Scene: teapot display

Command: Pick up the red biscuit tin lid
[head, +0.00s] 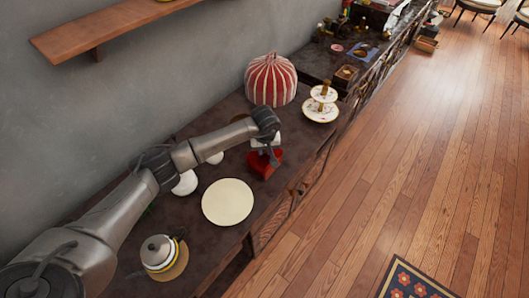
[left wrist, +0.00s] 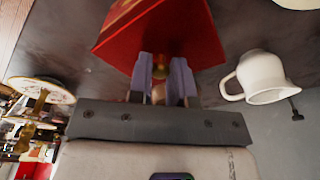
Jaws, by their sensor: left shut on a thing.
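The red biscuit tin lid (head: 262,166) shows in the head view beneath my left gripper (head: 270,148), partly hidden by the gripper and wrist. In the left wrist view the red lid (left wrist: 172,35) fills the top middle, with a gold knob (left wrist: 160,66) at its near side. The two fingers of my left gripper (left wrist: 166,82) are shut on this knob. I cannot tell whether the lid rests on its tin or is raised. My right gripper is in neither view.
A cream plate (head: 227,202) and a kettle (head: 158,252) stand nearer on the dark counter. A striped red cosy (head: 271,80) and a tiered stand (head: 321,103) stand beyond. A white cup (left wrist: 262,76) is close beside the lid. A wall shelf (head: 110,27) hangs above.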

